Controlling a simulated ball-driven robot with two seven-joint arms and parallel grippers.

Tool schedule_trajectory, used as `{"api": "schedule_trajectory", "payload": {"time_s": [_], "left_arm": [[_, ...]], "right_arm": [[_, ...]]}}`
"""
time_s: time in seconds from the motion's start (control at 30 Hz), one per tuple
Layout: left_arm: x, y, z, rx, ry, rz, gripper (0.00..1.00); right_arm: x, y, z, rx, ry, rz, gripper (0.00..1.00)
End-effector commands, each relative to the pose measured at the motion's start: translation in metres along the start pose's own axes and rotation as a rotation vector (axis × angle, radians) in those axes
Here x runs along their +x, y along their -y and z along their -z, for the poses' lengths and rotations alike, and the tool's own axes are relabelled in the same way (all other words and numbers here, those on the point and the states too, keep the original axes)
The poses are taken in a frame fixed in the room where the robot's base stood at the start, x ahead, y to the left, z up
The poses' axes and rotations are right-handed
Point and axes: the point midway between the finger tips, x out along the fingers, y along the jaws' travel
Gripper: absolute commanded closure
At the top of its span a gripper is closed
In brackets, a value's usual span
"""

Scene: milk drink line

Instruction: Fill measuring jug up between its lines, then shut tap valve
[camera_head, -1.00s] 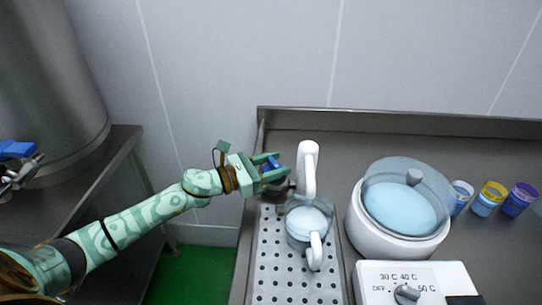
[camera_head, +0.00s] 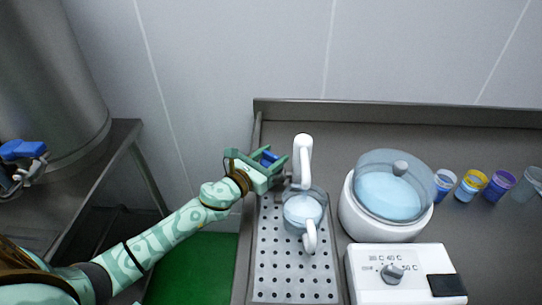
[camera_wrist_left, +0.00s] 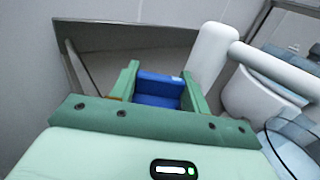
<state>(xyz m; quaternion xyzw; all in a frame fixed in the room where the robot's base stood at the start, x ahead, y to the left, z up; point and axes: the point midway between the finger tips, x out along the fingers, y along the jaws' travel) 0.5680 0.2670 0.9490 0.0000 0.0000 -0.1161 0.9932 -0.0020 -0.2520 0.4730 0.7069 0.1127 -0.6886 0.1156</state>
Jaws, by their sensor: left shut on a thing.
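The clear measuring jug (camera_head: 303,212) stands upright on the drip tray below the white spout (camera_head: 302,160), its white handle towards the front. It holds pale bluish-white liquid; its lines and the exact level are too small to read. The tap's blue valve handle (camera_head: 268,157) is just left of the spout. My left gripper (camera_head: 272,163) is shut on this handle. The left wrist view shows the blue handle (camera_wrist_left: 158,88) between the green fingers, with the white spout (camera_wrist_left: 208,58) to the right. My right gripper is not in view.
The perforated drip tray (camera_head: 275,270) lies under the jug. A lidded white pot (camera_head: 385,222) and a heater control box with a dial (camera_head: 365,285) stand close on the right. Several small cups, one yellow-rimmed (camera_head: 470,186), are farther right. A steel tank (camera_head: 55,70) with a blue-handled tap stands left.

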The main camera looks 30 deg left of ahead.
Motion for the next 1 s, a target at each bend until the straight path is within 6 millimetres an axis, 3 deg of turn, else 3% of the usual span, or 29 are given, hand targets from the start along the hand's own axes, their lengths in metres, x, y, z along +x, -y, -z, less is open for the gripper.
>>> {"api": "schedule_trajectory", "payload": {"time_s": [0.17, 0.2, 0.27, 0.3, 0.67, 0.77, 1.0], "left_arm": [[0.000, 0.000, 0.001, 0.000, -0.001, 0.000, 0.76], [0.000, 0.000, 0.001, 0.000, -0.001, 0.000, 0.51], [0.000, 0.000, 0.001, 0.000, -0.001, 0.001, 0.34], [0.000, 0.000, 0.001, 0.000, -0.001, 0.001, 0.32], [-0.008, 0.000, 0.001, 0.000, -0.002, 0.001, 0.32], [-0.025, 0.000, 0.001, 0.001, -0.003, 0.001, 0.32], [-0.090, 0.001, 0.004, -0.001, -0.006, 0.001, 0.32]], "right_arm": [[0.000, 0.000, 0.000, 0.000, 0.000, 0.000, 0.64], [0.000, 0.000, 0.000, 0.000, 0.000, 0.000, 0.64], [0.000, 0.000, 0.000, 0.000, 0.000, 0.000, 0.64], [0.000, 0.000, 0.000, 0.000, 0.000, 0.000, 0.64], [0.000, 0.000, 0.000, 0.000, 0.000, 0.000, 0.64], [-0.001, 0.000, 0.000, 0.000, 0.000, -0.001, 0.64], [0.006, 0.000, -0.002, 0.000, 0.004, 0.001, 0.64]]}}
